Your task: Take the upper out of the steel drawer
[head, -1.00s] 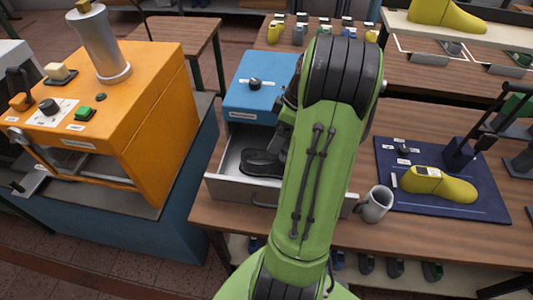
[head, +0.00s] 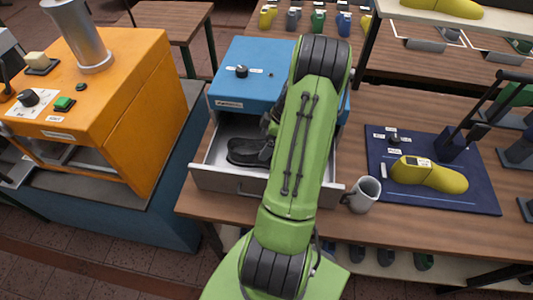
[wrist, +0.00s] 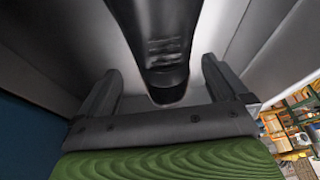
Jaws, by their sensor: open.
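The black upper (head: 246,151) lies in the open steel drawer (head: 238,187), which is pulled out of the blue cabinet (head: 262,88). My gripper (head: 268,128) is inside the drawer at the right end of the upper, and my green arm hides most of it in the head view. In the wrist view my gripper (wrist: 160,88) is open, with one dark finger on each side of the upper (wrist: 161,48). Gaps show between the fingers and the upper there. The right part of the drawer is hidden behind my arm.
A grey mug (head: 362,195) stands just right of the drawer's front. A yellow last (head: 428,174) lies on a dark blue mat (head: 455,197) further right. An orange machine (head: 95,100) stands at the left, with a gap before the table.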

